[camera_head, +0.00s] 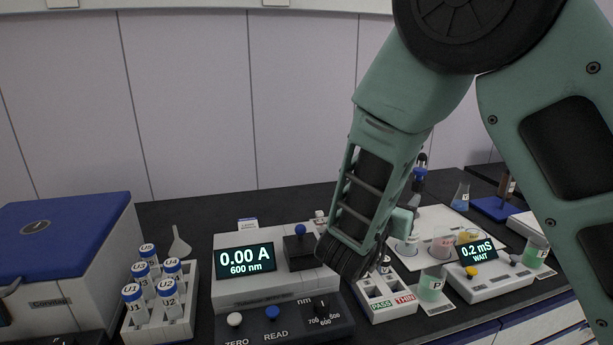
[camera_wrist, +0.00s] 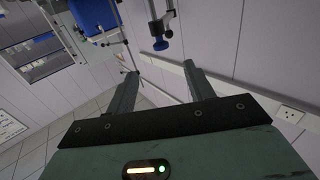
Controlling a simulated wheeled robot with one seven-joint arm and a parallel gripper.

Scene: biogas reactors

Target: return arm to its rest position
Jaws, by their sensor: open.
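My green arm fills the upper right of the head view, bent over the bench, with its wrist part hanging above the middle of the counter. In the wrist view my gripper (camera_wrist: 163,88) is open, its two grey fingers apart with nothing between them. The fingers point toward the room's wall and floor, away from the bench objects.
Below my arm are a photometer (camera_head: 272,262), a PASS/THIN rack (camera_head: 386,300) and a beaker (camera_head: 432,285). A conductivity meter (camera_head: 490,277) stands right, a vial rack (camera_head: 158,318) left, and a blue-lidded box (camera_head: 66,232) far left. A stand clamp (camera_wrist: 158,28) shows in the wrist view.

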